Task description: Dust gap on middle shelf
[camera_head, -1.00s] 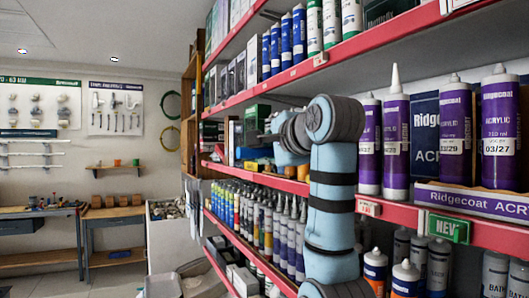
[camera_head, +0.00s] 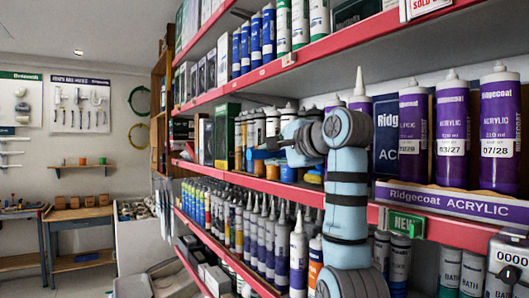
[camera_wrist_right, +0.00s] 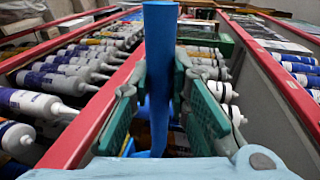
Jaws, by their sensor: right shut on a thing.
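The middle shelf (camera_head: 232,171) runs back along the right side, its red edge facing me. My right gripper (camera_head: 268,146) is at this shelf, in front of a row of white and orange tubes (camera_head: 258,127). In the right wrist view, the right gripper (camera_wrist_right: 160,105) has its green pads closed on a blue handle (camera_wrist_right: 160,45), which stands up between them. The handle's working end is hidden, so I cannot tell whether it touches the shelf. My forearm hides part of the shelf, and a gap is not clear to see. My left gripper is out of view.
Purple acrylic tubes (camera_head: 452,130) stand at the right of the middle shelf behind a Ridgecoat strip (camera_head: 450,200). A green box (camera_head: 226,135) stands farther along. Grey tubes (camera_head: 262,225) crowd the shelf below. The aisle at left looks open.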

